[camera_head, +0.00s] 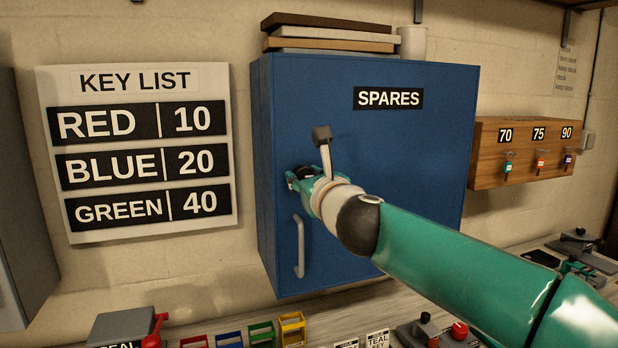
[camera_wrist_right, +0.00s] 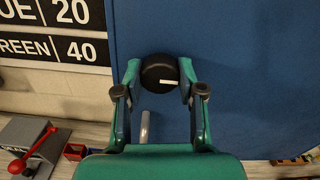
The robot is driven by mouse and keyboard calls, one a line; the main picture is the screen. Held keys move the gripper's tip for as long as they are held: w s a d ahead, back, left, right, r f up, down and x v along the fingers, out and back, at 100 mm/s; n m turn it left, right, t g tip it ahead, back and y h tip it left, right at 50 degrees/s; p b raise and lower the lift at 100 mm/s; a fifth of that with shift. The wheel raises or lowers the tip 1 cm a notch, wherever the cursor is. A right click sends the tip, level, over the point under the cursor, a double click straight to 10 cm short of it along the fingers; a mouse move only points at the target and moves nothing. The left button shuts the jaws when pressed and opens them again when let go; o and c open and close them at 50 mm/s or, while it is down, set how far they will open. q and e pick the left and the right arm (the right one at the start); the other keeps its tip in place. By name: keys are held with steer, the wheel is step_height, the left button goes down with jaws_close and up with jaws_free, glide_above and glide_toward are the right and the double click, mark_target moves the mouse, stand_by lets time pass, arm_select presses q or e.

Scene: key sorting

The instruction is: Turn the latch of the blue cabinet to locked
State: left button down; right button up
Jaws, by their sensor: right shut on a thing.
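The blue cabinet (camera_head: 420,150), labelled SPARES, hangs on the wall with its door closed. Its latch is a round black knob, seen in the wrist view (camera_wrist_right: 157,70) between the fingers of my right gripper (camera_wrist_right: 160,76). A white mark on the knob lies level and points to the right in that view. In the head view my right gripper (camera_head: 303,180) is at the door's left side and hides most of the knob. It is shut on the knob. The grey door handle (camera_head: 299,247) is just below. My left gripper is not in view.
A key list board (camera_head: 140,235) hangs left of the cabinet. A wooden key box (camera_head: 490,160) is on the wall to the right. Boards (camera_head: 330,33) and a pale cup (camera_head: 412,42) rest on top. Small coloured bins (camera_head: 262,333) line the bench below.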

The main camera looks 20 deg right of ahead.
steer(key=shift+n, duration=0.3)
steer(key=n+p, duration=0.1)
steer(key=n, duration=0.3)
steer(key=shift+r+p, duration=0.1)
steer(key=shift+p, duration=0.3)
steer(key=n+p, duration=0.1)
steer(key=n, duration=0.3)
steer(key=n+p, duration=0.2)
steer(key=n, duration=0.3)
steer(key=n+p, duration=0.1)
steer(key=n, duration=0.3)
steer(key=shift+a+f+p, duration=0.15)
steer(key=shift+f+p, duration=0.15)
steer(key=shift+f+n, duration=0.1)
steer(key=shift+n, duration=0.2)
steer(key=o, duration=1.1)
steer(key=shift+o, duration=0.2)
steer(key=shift+r, duration=0.2)
